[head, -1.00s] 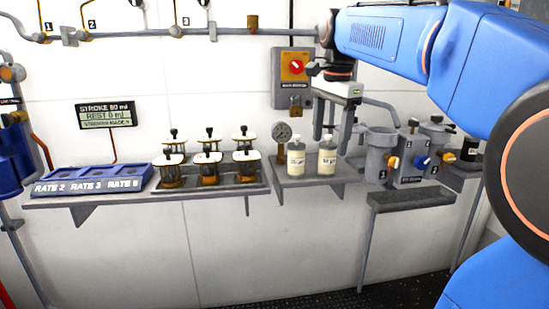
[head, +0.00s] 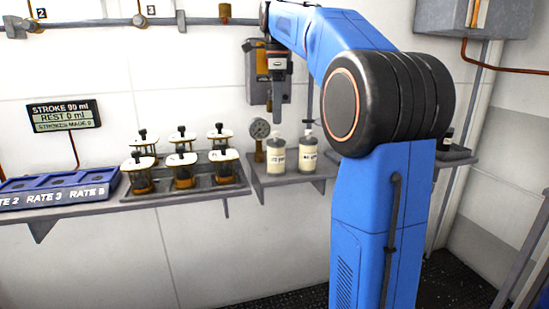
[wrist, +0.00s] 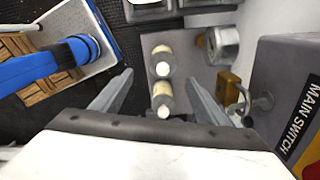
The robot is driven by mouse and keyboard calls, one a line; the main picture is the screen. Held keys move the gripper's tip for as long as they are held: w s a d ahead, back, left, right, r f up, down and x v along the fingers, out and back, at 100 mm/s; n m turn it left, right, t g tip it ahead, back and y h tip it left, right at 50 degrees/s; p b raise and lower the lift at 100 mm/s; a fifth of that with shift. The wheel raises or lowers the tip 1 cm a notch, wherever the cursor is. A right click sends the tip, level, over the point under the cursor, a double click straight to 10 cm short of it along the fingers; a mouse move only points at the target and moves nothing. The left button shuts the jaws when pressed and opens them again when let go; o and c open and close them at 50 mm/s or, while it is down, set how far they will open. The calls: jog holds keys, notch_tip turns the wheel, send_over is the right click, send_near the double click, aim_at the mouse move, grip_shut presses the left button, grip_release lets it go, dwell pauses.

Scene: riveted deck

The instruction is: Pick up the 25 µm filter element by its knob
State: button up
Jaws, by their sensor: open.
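The left element (head: 276,158) and right element (head: 308,156) have labels too small to read surely, so I cannot tell which is 25 µm. In the wrist view, both elements, one nearer the top (wrist: 161,62) and one lower (wrist: 162,98), lie between my finger lines. My gripper (head: 277,118) is open and empty, pointing down above the elements, apart from them. It also shows in the wrist view (wrist: 160,78).
A pressure gauge (head: 260,129) stands just left of the elements. The main switch box (head: 255,82) is on the wall behind my gripper. A tray (head: 205,189) of several lidded jars and a blue rate rack (head: 70,193) are to the left. My arm hides the right-hand fixtures.

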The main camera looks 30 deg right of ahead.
aim_at(277, 132)
notch_tip(277, 132, down, 7)
jog(key=shift+w+f, duration=0.15)
jog(key=shift+f, duration=1.2)
jog(key=shift+w+f, duration=0.15)
jog(key=shift+f, duration=1.15)
jog(key=c, duration=1.2)
